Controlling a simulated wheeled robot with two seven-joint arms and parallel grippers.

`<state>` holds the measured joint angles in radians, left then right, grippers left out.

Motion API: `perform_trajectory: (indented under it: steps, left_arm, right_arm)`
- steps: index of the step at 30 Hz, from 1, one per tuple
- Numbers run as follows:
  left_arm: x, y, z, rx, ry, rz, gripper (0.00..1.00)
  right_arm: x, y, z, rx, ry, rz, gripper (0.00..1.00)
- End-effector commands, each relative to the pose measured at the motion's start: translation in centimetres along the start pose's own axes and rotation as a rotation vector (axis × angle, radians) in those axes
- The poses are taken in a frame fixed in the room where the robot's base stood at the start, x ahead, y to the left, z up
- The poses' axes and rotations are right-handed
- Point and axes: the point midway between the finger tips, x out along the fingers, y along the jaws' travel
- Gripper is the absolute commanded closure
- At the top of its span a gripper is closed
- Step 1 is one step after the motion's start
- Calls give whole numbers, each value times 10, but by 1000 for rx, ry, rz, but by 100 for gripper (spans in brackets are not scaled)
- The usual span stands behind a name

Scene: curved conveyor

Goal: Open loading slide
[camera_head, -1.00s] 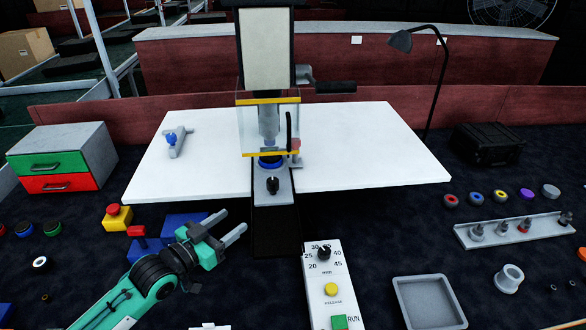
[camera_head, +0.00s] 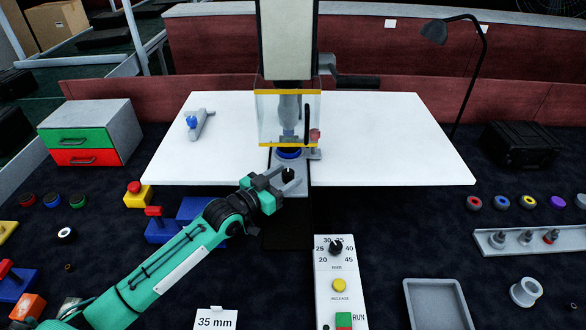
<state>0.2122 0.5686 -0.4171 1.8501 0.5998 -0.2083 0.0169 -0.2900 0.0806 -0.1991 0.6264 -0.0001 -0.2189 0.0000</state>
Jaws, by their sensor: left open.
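The loading slide (camera_head: 299,203) is a grey plate with a black knob (camera_head: 288,175) on it, at the front of the press (camera_head: 287,45) on the white table. A blue ring part (camera_head: 289,154) sits under the press head behind a clear guard with yellow edges (camera_head: 288,144). My left gripper (camera_head: 288,183) is open, with its fingers at the knob, seemingly one on each side. Whether they touch it cannot be told. My right gripper is not in view.
A control panel (camera_head: 338,265) with a dial, yellow and green buttons stands in front of the press. A blue block with a red handle (camera_head: 157,228) and an emergency button (camera_head: 136,195) are left. A grey tray (camera_head: 437,305) lies right.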

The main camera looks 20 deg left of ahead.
Motion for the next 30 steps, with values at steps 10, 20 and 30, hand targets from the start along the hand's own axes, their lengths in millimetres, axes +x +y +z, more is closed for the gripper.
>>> perform_trajectory:
  steps: [10,20,30]
  left_arm:
    - [32,0,0,-1,-1,1,48]
    - [33,0,0,0,0,1,56]
    - [33,0,0,0,-1,1,100]
  right_arm:
    - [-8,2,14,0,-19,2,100]
    - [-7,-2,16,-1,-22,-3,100]
    - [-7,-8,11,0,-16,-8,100]
